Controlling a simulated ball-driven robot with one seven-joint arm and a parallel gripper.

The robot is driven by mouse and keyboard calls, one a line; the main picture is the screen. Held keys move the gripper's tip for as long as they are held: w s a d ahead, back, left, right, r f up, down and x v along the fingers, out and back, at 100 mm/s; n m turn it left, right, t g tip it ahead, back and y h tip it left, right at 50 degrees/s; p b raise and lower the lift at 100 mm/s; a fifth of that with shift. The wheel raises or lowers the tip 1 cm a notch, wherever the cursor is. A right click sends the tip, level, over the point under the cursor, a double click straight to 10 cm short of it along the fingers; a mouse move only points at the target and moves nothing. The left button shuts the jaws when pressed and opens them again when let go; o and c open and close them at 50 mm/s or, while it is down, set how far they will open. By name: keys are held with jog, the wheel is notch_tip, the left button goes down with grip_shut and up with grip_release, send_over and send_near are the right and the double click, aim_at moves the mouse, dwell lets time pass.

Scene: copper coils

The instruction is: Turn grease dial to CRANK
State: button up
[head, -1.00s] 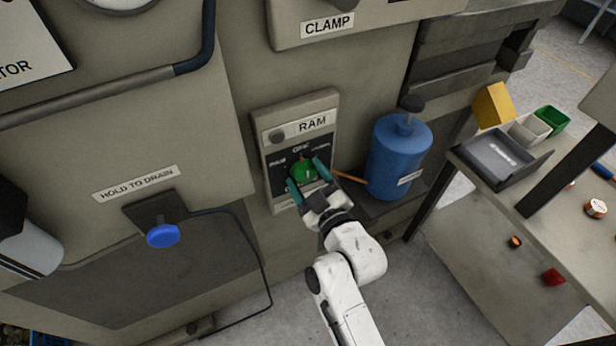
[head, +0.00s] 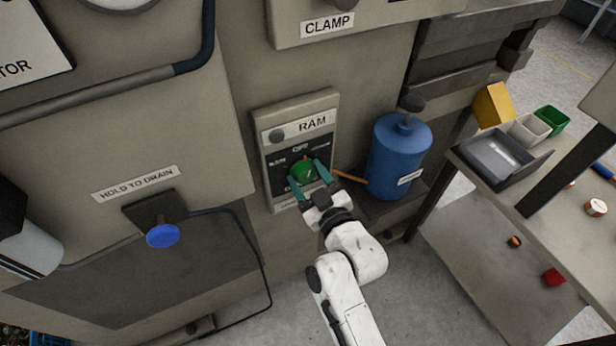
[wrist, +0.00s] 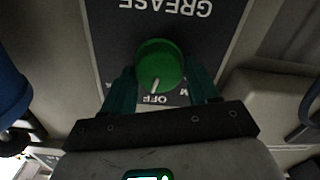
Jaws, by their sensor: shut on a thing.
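The green grease dial (head: 303,170) sits on a dark plate (head: 277,174) under the RAM label. It also shows in the wrist view (wrist: 158,62), where the lettering is upside down. Its white pointer there points down at the word OFF (wrist: 153,99). My gripper (head: 308,181) is shut on the dial, with one teal finger on each side. The fingers (wrist: 160,91) flank the dial in the wrist view. The small labels beside the dial are blurred in the head view.
A blue canister (head: 397,160) with an orange spout stands close to the right of my gripper. A HOLD TO DRAIN panel with a blue knob (head: 163,236) is to the left. A table with bins (head: 502,158) is at the right.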

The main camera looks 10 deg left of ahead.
jog(key=m, duration=0.4)
jog(key=shift+m, duration=0.3)
jog(key=m, duration=0.2)
jog(key=m+p, duration=0.1)
jog(key=m, duration=0.1)
jog(key=shift+w+d+f+m, duration=0.1)
jog(key=shift+d+m, duration=0.05)
jog(key=shift+m, duration=0.15)
jog(key=o, duration=1)
jog(key=shift+b+v, duration=1.55)
jog(key=shift+v, duration=3.9)
jog(key=shift+w, duration=0.1)
